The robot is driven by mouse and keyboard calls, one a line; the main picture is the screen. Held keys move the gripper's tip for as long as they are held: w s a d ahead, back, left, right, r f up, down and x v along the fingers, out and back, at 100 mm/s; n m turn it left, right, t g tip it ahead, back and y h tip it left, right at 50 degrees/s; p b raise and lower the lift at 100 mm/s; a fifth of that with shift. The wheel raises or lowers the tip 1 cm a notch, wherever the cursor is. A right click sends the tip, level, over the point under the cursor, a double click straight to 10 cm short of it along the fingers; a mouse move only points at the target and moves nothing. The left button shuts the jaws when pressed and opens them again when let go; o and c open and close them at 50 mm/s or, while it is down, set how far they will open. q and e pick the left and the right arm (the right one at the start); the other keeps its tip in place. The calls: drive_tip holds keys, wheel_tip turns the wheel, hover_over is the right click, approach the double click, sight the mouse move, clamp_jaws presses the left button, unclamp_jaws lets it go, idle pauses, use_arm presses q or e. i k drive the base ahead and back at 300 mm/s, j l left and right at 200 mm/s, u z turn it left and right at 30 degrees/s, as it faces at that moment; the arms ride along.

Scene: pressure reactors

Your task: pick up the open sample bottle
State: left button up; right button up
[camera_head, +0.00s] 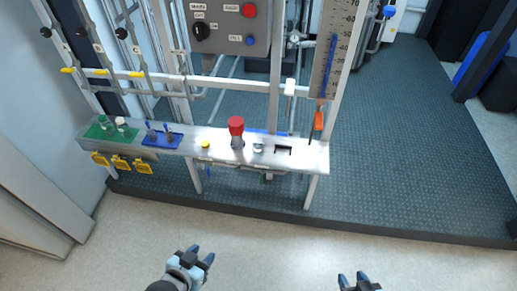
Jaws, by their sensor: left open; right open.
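Two small bottles stand on a green mat (98,134) at the left end of the steel bench. The left one (104,121) is clear and appears to have no cap, so it looks like the open sample bottle. The right one (121,123) has a white top. My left gripper (202,254) is open and empty, low in the picture over the floor in front of the bench, well apart from the bottles. My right gripper (353,278) is open and empty at the bottom edge, further right.
The bench (220,147) also carries a blue mat (162,140) with dark, blue-topped items, a yellow button (206,145) and a red-topped fitting (236,128). Yellow tags (120,163) hang at its front. Pipes and a control panel (228,42) rise behind. The floor before it is clear.

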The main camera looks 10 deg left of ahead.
sight(257, 144)
drive_tip(key=i+j+u, duration=0.1)
drive_tip(key=j, duration=0.3)
drive_tip(key=i+j+u, duration=0.1)
drive_tip(key=j, duration=0.3)
drive_tip(key=i+j, duration=0.15)
drive_tip(key=j, duration=0.2)
drive_tip(key=i+j+u, duration=0.15)
drive_tip(key=j, duration=0.25)
drive_tip(key=i+j+u, duration=0.1)
drive_tip(key=j, duration=0.25)
